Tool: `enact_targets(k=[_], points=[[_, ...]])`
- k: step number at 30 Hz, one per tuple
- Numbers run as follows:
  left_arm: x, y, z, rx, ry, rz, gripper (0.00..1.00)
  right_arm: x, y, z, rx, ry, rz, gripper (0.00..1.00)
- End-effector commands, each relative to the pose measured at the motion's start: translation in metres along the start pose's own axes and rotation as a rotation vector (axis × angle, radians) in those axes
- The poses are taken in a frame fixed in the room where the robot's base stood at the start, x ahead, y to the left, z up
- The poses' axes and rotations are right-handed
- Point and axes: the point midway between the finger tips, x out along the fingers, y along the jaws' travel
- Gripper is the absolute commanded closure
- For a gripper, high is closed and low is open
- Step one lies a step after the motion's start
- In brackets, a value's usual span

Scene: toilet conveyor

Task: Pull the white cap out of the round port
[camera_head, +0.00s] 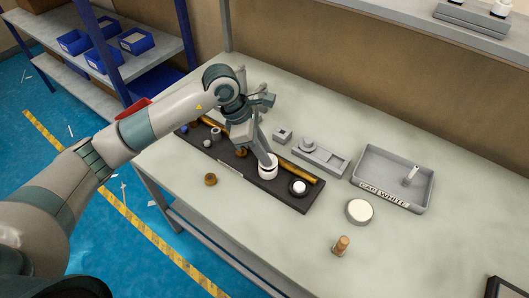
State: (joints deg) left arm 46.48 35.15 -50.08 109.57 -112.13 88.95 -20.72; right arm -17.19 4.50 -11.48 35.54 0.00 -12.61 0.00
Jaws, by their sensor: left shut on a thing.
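A long dark fixture (225,160) lies on the table with several fittings along it. My left gripper (267,159) points down at it and is shut on the white cap (267,172), a short white cylinder. The fingers cover its upper part. I cannot tell whether the cap is still seated in the port below it, which is hidden. My right gripper is not in view.
A grey tray (372,157) labelled "CAP WHITE" stands to the right, with a small white piece inside. A grey block (320,156), a white-topped disc (359,211), a wooden peg (341,245) and a brown ring (210,180) lie around. The table's front right is mostly clear.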

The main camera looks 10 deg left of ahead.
Motion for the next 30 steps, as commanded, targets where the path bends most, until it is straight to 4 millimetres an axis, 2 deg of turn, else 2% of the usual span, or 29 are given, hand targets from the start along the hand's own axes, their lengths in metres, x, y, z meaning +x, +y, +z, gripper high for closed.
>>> enact_targets(k=[18, 30], points=[[-0.019, 0.0, 0.008, 0.0, 0.0, 0.001, 1.0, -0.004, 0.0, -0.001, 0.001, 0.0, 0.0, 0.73], [-0.021, 0.0, 0.009, 0.0, 0.0, 0.001, 1.0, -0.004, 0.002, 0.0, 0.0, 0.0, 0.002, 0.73]])
